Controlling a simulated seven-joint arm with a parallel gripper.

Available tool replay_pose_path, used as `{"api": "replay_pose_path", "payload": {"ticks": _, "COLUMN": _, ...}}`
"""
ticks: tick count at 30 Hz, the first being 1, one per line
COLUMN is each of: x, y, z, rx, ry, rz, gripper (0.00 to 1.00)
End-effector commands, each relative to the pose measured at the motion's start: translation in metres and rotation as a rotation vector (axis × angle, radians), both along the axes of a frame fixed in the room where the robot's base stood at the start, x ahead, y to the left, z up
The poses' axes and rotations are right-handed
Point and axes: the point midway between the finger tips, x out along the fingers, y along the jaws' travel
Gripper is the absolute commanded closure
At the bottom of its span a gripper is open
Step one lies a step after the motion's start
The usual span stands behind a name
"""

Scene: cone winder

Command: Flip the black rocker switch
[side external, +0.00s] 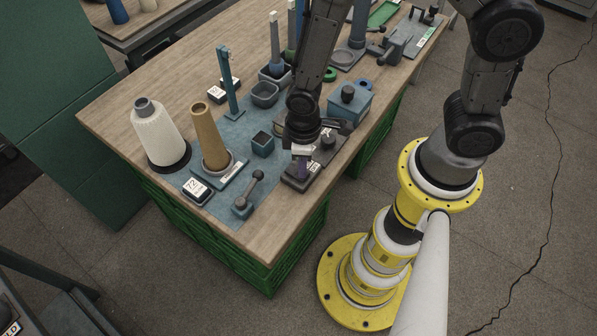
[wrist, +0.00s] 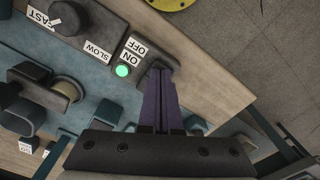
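The black rocker switch cannot be made out clearly; the fingertips cover that spot. I cannot tell whether they touch it. In the side view, my gripper (side external: 302,160) points down over the box (side external: 297,184) near the table's front edge.
On the wooden table (side external: 110,108) stand a white cone (side external: 158,130), a tan cone (side external: 210,135), a lever (side external: 248,192) and a blue-grey box (side external: 352,103).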

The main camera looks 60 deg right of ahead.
Motion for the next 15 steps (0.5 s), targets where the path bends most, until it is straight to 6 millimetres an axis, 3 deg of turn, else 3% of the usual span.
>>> {"api": "replay_pose_path", "payload": {"ticks": 9, "x": 0.001, "y": 0.0, "z": -0.002, "rx": 0.001, "ry": -0.002, "rz": 0.0, "gripper": 1.0}}
{"api": "replay_pose_path", "payload": {"ticks": 15, "x": 0.001, "y": 0.0, "z": 0.01, "rx": 0.001, "ry": -0.004, "rz": 0.0, "gripper": 1.0}}
